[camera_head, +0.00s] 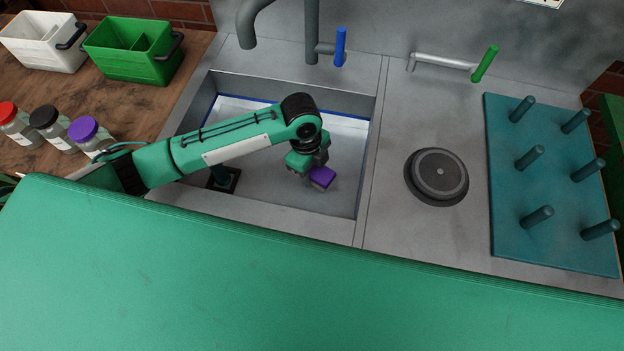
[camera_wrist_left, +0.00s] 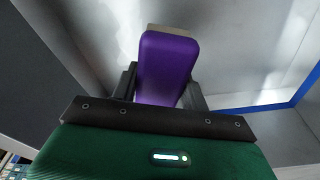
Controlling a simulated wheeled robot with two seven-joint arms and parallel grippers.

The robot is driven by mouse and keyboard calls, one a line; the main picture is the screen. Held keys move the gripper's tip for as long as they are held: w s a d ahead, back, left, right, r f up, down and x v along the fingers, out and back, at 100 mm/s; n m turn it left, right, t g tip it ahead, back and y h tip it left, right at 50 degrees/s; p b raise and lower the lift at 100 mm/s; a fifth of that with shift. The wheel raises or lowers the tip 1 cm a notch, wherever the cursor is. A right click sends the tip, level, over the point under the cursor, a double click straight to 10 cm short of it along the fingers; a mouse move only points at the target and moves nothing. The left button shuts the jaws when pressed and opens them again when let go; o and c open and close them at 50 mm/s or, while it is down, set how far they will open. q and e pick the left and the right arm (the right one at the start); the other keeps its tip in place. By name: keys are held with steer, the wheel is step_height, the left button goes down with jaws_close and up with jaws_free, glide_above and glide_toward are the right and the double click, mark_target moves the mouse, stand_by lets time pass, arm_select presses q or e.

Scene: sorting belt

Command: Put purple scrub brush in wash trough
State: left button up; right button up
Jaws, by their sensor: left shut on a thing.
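The purple scrub brush (camera_head: 322,178) is in my left gripper (camera_head: 312,170), inside the outline of the wash trough (camera_head: 345,196), a sunken grey basin. In the left wrist view the brush's purple block (camera_wrist_left: 167,68) sits between the two dark fingers of my left gripper (camera_wrist_left: 163,88), which is shut on it. A pale edge shows at the brush's far end. I cannot tell whether the brush touches the trough floor. My right gripper is not in view.
A grey tap (camera_head: 312,30) with a blue lever stands behind the trough. A round drain cover (camera_head: 437,176) and a teal peg board (camera_head: 550,180) lie to the right. Jars (camera_head: 52,130), a green caddy (camera_head: 133,50) and a white caddy (camera_head: 42,40) stand left.

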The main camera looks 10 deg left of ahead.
mark_target(314, 189)
arm_select(q)
steer(key=shift+f, duration=3.45)
steer(key=shift+f, duration=0.1)
steer(key=o, duration=1)
steer(key=r, duration=0.3)
steer(key=a+r, duration=0.1)
steer(key=r, duration=0.7)
steer(key=shift+w+a, duration=0.2)
steer(key=shift+w, duration=0.15)
steer(key=shift+a+r, duration=0.1)
steer(key=shift+r, duration=0.5)
